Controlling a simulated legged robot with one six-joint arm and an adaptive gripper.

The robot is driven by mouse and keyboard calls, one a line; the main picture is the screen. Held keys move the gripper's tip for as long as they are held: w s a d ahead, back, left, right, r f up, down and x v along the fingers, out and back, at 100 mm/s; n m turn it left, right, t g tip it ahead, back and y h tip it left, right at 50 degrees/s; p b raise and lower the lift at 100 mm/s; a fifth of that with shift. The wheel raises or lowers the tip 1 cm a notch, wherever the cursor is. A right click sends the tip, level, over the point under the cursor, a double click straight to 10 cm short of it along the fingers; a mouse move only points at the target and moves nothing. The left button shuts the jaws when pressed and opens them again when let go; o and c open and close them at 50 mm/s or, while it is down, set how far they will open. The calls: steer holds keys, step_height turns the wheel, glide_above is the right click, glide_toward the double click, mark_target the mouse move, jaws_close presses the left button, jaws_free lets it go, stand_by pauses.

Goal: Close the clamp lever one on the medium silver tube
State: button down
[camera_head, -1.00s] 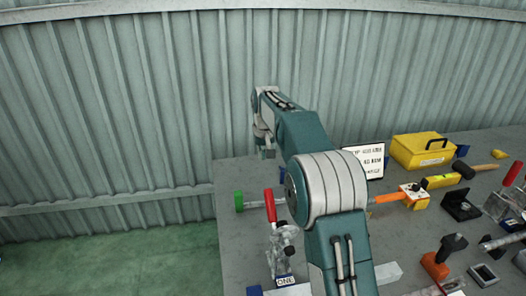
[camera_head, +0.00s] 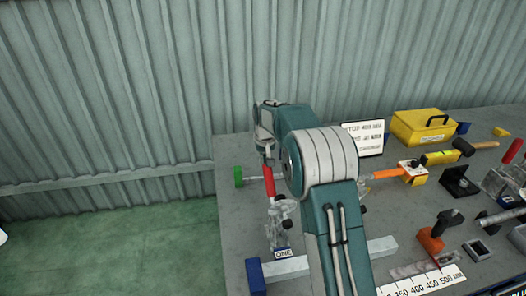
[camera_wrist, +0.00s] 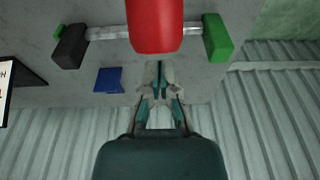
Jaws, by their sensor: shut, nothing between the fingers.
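The clamp labelled ONE (camera_head: 283,253) stands at the left end of the bench. Its red lever (camera_head: 269,184) points up. A silver square tube (camera_head: 292,267) with a blue end lies by the clamp's base; I cannot tell if it is the medium one. My gripper (camera_head: 266,158) is at the top of the red lever. In the wrist view the red lever end (camera_wrist: 153,25) is large and close, in front of my fingertips (camera_wrist: 157,68), which are together and empty. I cannot tell if they touch the lever.
A thin bar with a green end (camera_head: 238,177) lies behind the clamp. A sign (camera_head: 363,138), a yellow toolbox (camera_head: 424,127), an orange-handled tool (camera_head: 388,174) and several other tools fill the right side. A corrugated wall (camera_head: 120,90) stands behind the bench.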

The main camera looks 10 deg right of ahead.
steer(key=shift+f, duration=0.3)
steer(key=shift+s, duration=0.1)
steer(key=shift+s, duration=1.5)
steer(key=shift+s+r, duration=1.1)
steer(key=shift+s, duration=0.1)
steer(key=shift+r, duration=0.2)
steer(key=shift+s+r, duration=0.1)
steer(key=shift+r, duration=0.05)
